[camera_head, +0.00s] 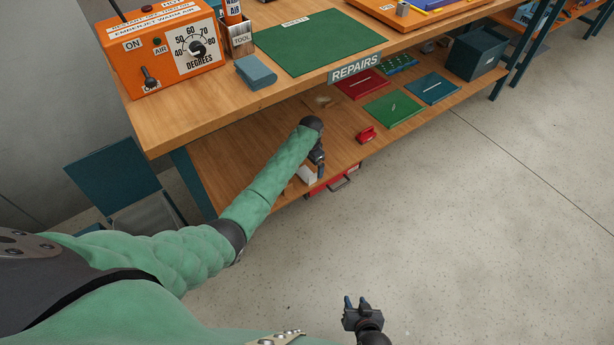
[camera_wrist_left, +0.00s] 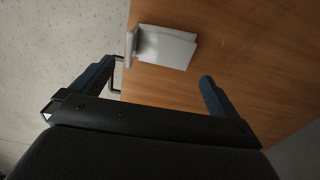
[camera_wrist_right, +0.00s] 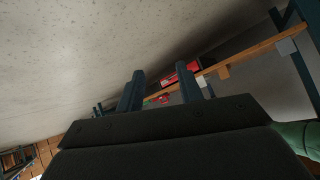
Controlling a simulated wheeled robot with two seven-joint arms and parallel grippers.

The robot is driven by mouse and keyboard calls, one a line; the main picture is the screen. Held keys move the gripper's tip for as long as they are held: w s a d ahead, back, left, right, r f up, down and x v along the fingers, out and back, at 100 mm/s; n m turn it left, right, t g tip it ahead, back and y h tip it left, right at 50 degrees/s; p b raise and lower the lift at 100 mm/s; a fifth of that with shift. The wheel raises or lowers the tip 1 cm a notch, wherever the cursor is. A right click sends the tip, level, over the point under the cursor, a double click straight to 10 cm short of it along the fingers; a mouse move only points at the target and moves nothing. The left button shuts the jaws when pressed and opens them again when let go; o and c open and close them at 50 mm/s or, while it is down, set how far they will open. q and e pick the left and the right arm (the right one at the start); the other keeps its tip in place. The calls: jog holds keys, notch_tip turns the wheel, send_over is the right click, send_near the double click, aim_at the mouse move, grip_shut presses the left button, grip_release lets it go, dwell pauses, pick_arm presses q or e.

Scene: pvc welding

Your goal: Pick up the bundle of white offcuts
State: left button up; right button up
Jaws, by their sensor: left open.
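A white, flat-sided piece, seemingly the bundle of offcuts (camera_head: 307,174), lies near the front edge of the lower shelf (camera_head: 262,150). It shows in the left wrist view (camera_wrist_left: 166,48) as a pale block with an upright end, close to the shelf edge. My left gripper (camera_head: 319,168) is over the lower shelf beside the white piece. In the left wrist view its fingers (camera_wrist_left: 154,85) are wide apart, with the white piece beyond them and nothing between them. My right gripper (camera_head: 356,303) is open and empty over the floor; its fingers also show apart in the right wrist view (camera_wrist_right: 162,90).
The upper bench top (camera_head: 180,110) overhangs the shelf, with an orange heater box (camera_head: 160,50) on it. A red drawer (camera_head: 345,177) with handles is below the shelf edge. Red, green and blue mats (camera_head: 393,110) and a small red object (camera_head: 367,134) lie right.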

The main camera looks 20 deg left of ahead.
aim_at(310, 171)
pick_arm(q)
notch_tip(310, 171, down, 4)
jog(key=shift+r+b, duration=0.15)
jog(key=shift+b, duration=0.2)
jog(key=c, duration=1)
pick_arm(e)
jog(key=w+r+t, duration=0.3)
jog(key=w+r, duration=0.2)
jog(key=r, duration=0.2)
jog(key=shift+w+a+r, duration=0.35)
jog(key=shift+a+r, duration=0.05)
jog(key=shift+a, duration=0.05)
pick_arm(q)
jog(key=shift+o, duration=0.2)
jog(key=shift+r, duration=0.15)
pick_arm(e)
jog(key=shift+y, duration=0.3)
